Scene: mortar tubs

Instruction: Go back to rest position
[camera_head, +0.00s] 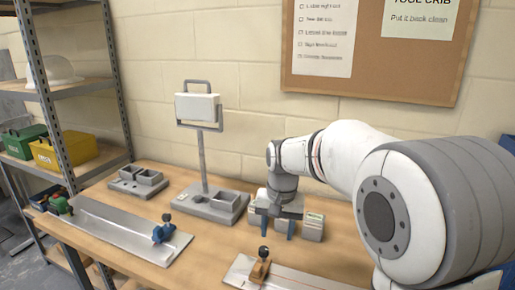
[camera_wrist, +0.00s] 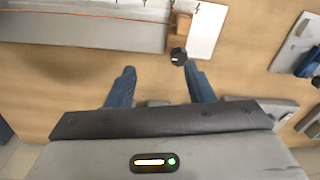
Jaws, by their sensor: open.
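My gripper (camera_head: 278,232) hangs over the wooden workbench (camera_head: 323,260), right of the grey stand, with its blue fingers apart. In the wrist view my gripper (camera_wrist: 160,80) shows the two blue fingers spread, with bare wood between them and nothing held. Small pale boxes with green labels (camera_head: 313,228) stand right beside or behind the fingers; whether they touch cannot be told. My arm comes in from the right and hides the right part of the bench.
A grey stand (camera_head: 202,150) rises mid-bench, with a two-compartment tray (camera_head: 138,182) to its left. A long metal plate carries a blue tool (camera_head: 163,230); a wooden-handled tool (camera_head: 260,268) is at the front. Shelving (camera_head: 75,90) stands left; a corkboard (camera_head: 375,80) hangs behind.

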